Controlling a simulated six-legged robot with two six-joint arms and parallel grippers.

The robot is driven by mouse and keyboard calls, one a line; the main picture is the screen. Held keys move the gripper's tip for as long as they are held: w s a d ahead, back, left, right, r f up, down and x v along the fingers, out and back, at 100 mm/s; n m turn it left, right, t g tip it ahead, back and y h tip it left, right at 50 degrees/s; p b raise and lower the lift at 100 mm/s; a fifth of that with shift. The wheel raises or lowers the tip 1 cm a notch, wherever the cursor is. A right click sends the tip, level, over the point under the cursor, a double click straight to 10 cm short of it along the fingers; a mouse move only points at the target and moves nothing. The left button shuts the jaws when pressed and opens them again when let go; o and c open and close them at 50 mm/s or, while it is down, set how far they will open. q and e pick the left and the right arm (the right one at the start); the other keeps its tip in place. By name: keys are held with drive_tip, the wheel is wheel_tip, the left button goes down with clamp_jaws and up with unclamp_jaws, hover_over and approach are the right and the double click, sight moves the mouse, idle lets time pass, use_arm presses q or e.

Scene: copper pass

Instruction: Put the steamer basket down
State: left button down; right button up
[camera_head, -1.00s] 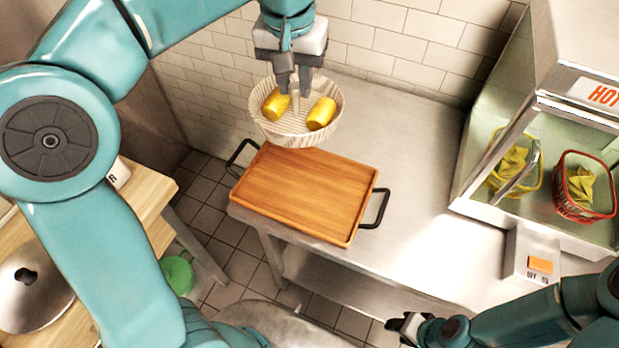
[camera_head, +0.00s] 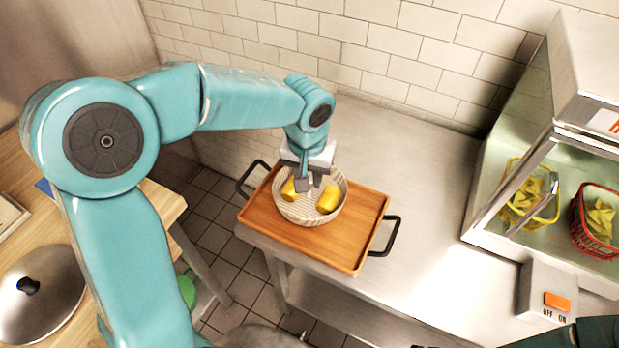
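The steamer basket (camera_head: 333,209) is a pale round basket with yellow pieces (camera_head: 328,199) inside. It sits upright, seemingly resting on the brown wooden tray (camera_head: 350,243), towards its far left part. My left gripper (camera_head: 308,187) points down into the basket from above, its fingers at the middle between the yellow pieces. It looks shut on the basket's central post, which the fingers mostly hide. My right arm shows at the bottom right corner; only a dark sliver of its gripper (camera_head: 424,346) shows at the bottom edge.
The tray has black handles and lies on a steel counter (camera_head: 420,220) against a tiled wall. A hot-food cabinet (camera_head: 560,150) with a yellow and a red basket (camera_head: 600,225) stands at right. A wooden table (camera_head: 20,245) with a metal lid (camera_head: 38,295) is at left. Counter right of the tray is clear.

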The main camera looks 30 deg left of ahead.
use_arm(q)
drive_tip(key=shift+w+f, duration=0.1)
drive_tip(key=shift+f, duration=0.75)
drive_tip(key=shift+r, duration=0.1)
drive_tip(key=c, duration=1.3)
unclamp_jaws()
drive_tip(key=shift+f, duration=0.2)
drive_tip(key=shift+c, duration=0.2)
drive_tip(key=o, duration=0.4)
drive_tip(key=shift+o, duration=0.2)
